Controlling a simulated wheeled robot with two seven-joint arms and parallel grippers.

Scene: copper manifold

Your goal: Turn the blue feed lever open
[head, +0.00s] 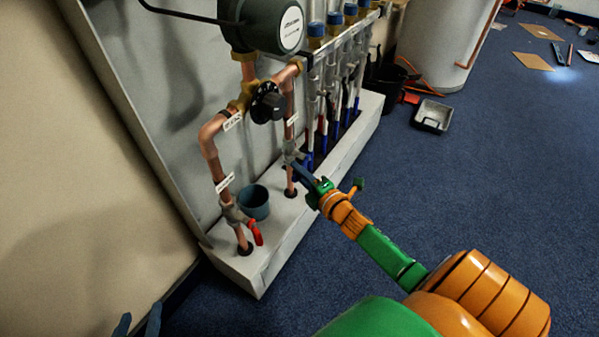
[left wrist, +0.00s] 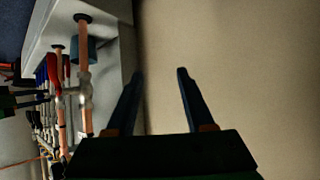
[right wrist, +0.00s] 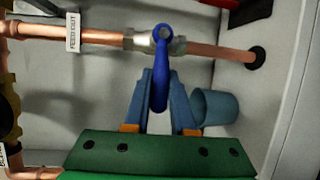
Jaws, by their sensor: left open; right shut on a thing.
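The blue feed lever (right wrist: 159,88) is on a silver valve (right wrist: 142,40) in a copper pipe labelled "FEED OUT". In the right wrist view it appears to run across the pipe. My right gripper (right wrist: 160,78) is shut on the lever, with a finger on each side. In the head view my right gripper (head: 302,170) is at the valve on the right-hand copper pipe, and its fingers largely hide the lever. My left gripper (head: 138,324) shows only its fingertips at the bottom edge. In the left wrist view my left gripper (left wrist: 160,76) is open and empty, facing the beige wall.
A red lever (head: 256,233) is on the left pipe's valve. A blue-grey cup (head: 255,196) is between the two pipes. A black knob (head: 268,104) and a dark green pump (head: 270,25) are above.

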